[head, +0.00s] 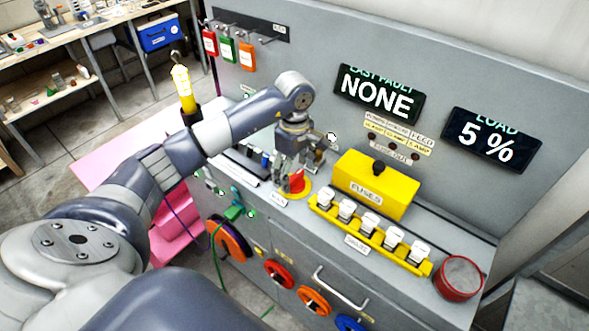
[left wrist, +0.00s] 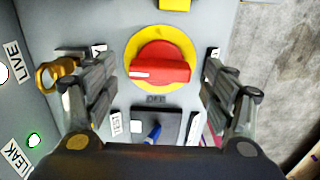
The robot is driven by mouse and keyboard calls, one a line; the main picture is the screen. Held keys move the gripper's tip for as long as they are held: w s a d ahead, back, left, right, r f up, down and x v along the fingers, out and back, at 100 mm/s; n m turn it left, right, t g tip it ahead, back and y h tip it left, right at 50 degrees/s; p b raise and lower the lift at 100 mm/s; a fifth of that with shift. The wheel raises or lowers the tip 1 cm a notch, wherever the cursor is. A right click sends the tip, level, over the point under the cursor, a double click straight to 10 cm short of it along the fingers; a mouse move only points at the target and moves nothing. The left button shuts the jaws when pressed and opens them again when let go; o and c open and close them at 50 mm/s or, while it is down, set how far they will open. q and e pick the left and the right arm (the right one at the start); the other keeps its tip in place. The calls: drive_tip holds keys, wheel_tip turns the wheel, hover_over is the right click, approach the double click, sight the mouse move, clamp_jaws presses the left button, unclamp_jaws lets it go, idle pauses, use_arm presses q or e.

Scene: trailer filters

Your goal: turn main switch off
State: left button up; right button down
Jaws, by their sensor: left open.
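The main switch (head: 296,184) is a red knob on a yellow round plate on the grey panel's ledge. In the left wrist view, the red knob (left wrist: 162,66) lies between my fingers, its bar roughly crosswise with a white mark at its left end. In the head view the fingers partly hide the switch. My right gripper is not in view.
A yellow FUSES box (head: 375,186) and a yellow row of white-topped fuses (head: 370,232) stand right of the switch. A red round container (head: 459,278) is farther right. Handwheels (head: 280,274) line the front face. Tags (head: 228,50) hang on the back panel.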

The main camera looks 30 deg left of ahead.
use_arm(q)
drive_tip(key=shift+f, duration=0.25)
drive_tip(key=c, duration=1)
drive_tip(key=shift+c, duration=0.2)
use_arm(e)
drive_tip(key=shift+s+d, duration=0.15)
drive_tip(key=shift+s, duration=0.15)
